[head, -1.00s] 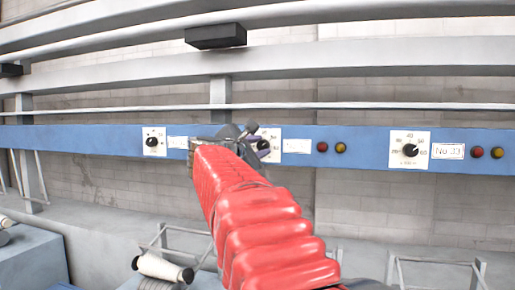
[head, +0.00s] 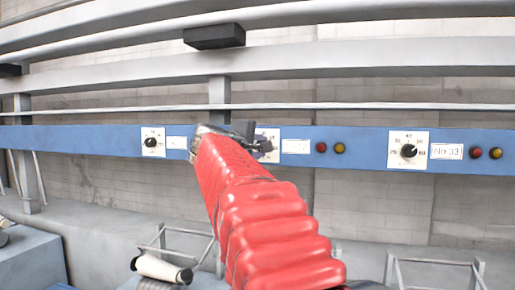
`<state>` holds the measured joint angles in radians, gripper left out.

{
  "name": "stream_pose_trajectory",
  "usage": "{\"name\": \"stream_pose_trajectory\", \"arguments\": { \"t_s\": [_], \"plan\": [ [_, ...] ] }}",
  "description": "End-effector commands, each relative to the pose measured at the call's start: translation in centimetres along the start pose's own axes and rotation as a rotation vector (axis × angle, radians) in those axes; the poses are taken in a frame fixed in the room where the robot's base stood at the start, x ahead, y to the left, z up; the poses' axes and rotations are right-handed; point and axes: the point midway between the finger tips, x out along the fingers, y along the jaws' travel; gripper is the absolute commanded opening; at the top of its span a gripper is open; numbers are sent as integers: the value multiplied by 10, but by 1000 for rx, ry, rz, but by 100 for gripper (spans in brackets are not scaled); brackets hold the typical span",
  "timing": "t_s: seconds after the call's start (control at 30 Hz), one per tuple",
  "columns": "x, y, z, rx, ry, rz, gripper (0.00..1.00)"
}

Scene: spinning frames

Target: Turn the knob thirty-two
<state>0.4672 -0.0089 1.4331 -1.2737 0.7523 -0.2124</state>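A white dial plate (head: 274,136) sits in the middle of the blue rail, with a white label (head: 296,146) to its right whose writing is too small to read. From its place left of the No 33 dial, it appears to be knob thirty-two's plate. My gripper (head: 254,140), at the end of my red-sleeved arm, is in front of this plate and covers its left part. The knob is mostly hidden behind dark gripper parts. I cannot tell whether the fingers touch it or are open or shut.
A similar dial with a black knob (head: 409,151) is at right, beside the label No 33 (head: 446,151). Another knob (head: 151,142) is at left. Red (head: 321,147) and yellow (head: 340,148) lamps sit right of the middle dial. A white spool (head: 161,269) is below.

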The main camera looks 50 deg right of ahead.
Motion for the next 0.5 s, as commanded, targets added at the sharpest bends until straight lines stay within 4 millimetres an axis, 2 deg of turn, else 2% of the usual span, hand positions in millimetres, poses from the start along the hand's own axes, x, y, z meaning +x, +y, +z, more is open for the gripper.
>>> {"name": "stream_pose_trajectory", "arguments": {
  "t_s": [0.2,0.5],
  "plan": [
    [3,-4,4,72,-7,-14,4],
    [3,-4,4,92,-5,-16,4]
  ]
}}
